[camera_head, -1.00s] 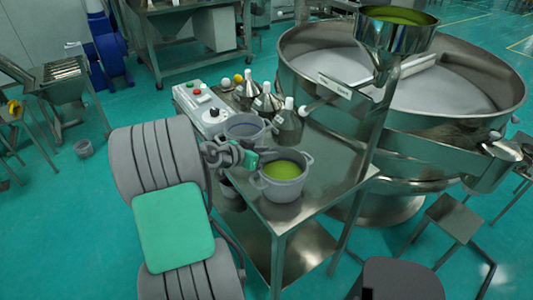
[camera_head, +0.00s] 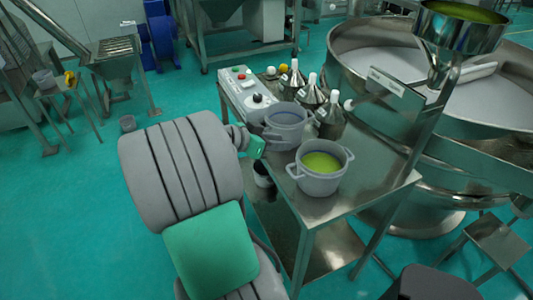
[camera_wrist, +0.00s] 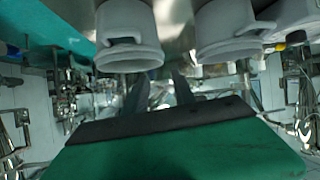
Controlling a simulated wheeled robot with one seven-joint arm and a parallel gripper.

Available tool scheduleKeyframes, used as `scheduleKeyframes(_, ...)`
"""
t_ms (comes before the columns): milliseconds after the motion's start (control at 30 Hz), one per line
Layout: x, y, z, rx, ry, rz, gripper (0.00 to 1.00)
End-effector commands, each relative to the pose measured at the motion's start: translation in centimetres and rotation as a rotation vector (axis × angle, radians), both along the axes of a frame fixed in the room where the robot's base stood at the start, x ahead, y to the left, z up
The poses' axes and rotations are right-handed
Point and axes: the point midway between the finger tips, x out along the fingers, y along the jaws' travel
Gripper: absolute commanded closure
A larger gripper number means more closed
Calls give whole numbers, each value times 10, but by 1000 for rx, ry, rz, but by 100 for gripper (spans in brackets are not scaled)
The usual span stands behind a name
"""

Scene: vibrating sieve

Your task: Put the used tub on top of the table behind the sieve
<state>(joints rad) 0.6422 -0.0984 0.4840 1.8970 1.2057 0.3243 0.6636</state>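Two grey tubs with handles stand upright on the steel cart (camera_head: 312,212). The nearer tub (camera_head: 320,183) holds yellow-green material. The other tub (camera_head: 284,138), behind it to the left, shows a bluish inside with no green material visible. I cannot tell which is the used one. My gripper (camera_wrist: 160,92) is open and empty in the wrist view, its two dark fingers apart. Both tubs show beyond it there, apart from the fingers. In the head view its green part is left of the tubs; its fingers are not clear. The round steel sieve (camera_head: 390,120) stands at the right.
A control box (camera_head: 246,92) and several steel bottles (camera_head: 330,120) crowd the cart's back. A funnel (camera_head: 462,28) rises over the sieve's edge. A small stand (camera_head: 62,88) bears a tub at far left. A stool (camera_head: 497,240) is at right. Left floor is mostly clear.

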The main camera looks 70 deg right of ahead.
Motion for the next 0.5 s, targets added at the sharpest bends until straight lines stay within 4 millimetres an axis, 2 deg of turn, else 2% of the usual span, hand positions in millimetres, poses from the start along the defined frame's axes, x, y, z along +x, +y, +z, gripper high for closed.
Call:
scheduleKeyframes(67,5,3,0,11,-4,15,68)
scheduleKeyframes(133,26,12,-4,60,-21,89,68)
scheduleKeyframes(167,41,20,-7,99,-31,144,68)
scheduleKeyframes(267,112,75,-19,284,-55,443,68)
scheduleKeyframes(300,142,109,-23,370,-49,601,68)
scheduleKeyframes(367,179,171,-28,497,-17,858,68)
scheduleKeyframes(400,196,216,-29,569,16,1032,68)
scheduleKeyframes(467,208,281,-29,660,81,1289,68)
scheduleKeyframes(500,209,322,-28,708,134,1449,68)
